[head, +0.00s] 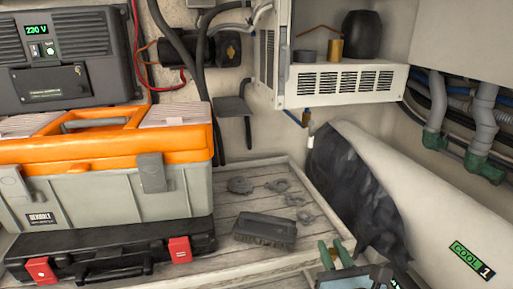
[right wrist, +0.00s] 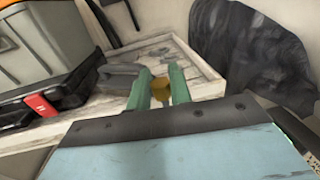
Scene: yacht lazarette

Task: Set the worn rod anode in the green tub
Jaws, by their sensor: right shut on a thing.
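My right gripper (head: 336,250) is at the bottom of the head view, its green fingers pointing away over the front right corner of the wooden tray. In the right wrist view its fingers (right wrist: 160,85) are shut on a small brass-brown thing (right wrist: 161,89). Only a small part of this thing shows, and I cannot tell for sure that it is the worn rod anode. It is held off the surface, as far as I can see. The green tub is not visible in either view. My left gripper is not in view.
The wooden tray (head: 215,235) holds a dark brush (head: 263,231) and several grey metal pieces (head: 278,186). An orange-lidded toolbox (head: 100,180) and black case (head: 110,255) stand left. A white shelf (head: 345,82) is behind.

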